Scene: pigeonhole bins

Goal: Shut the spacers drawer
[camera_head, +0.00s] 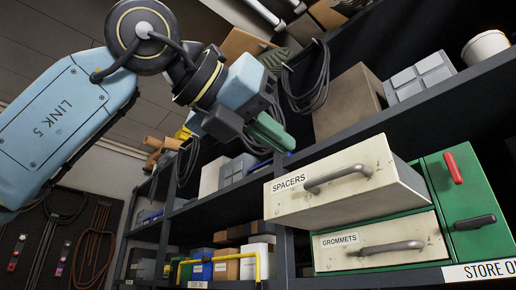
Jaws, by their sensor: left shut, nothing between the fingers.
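The spacers drawer (349,190) is a cream front with a grey bar handle and a "SPACERS" label. It stands pulled out of the green cabinet (435,172), jutting past the drawer below. My left gripper (275,138) has green fingers and is shut and empty. It appears up and to the left of the spacers drawer, apart from it in the picture. My right gripper is not in view.
The grommets drawer (380,243) sits below, apparently flush in the cabinet. A red handle (453,168) and a black handle (474,222) are on the green panel at right. Boxes and a coiled cable (307,88) occupy the shelf above.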

